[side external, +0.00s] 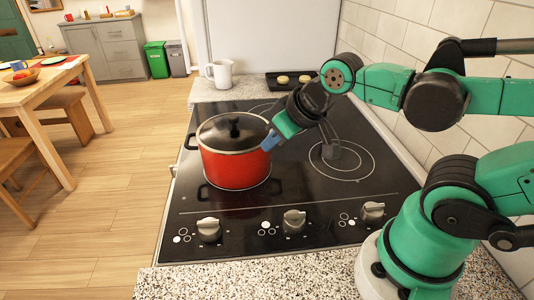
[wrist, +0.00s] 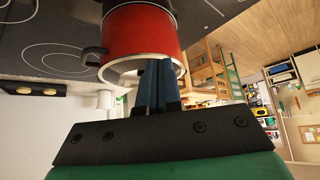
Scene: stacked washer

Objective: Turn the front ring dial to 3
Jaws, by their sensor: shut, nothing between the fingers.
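Three grey dials stand along the front edge of the black cooktop (side external: 300,205): a left dial (side external: 209,229), a middle dial (side external: 294,221) and a right dial (side external: 373,211). Each has small ring marks beside it; the numbers are too small to read. My gripper (side external: 270,142) is shut and empty. It is at the right side of the red pot (side external: 236,170), near its rim, behind and above the dials. I cannot tell whether it touches the pot. In the wrist view the closed blue fingers (wrist: 153,88) overlap the red pot (wrist: 138,34). No dial shows there.
The red pot has a dark lid (side external: 232,130) and side handles. A white jug (side external: 220,74) and a dark tray (side external: 292,80) with round items stand behind the cooktop. A tiled wall (side external: 400,35) bounds the right. Space above the dials is clear.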

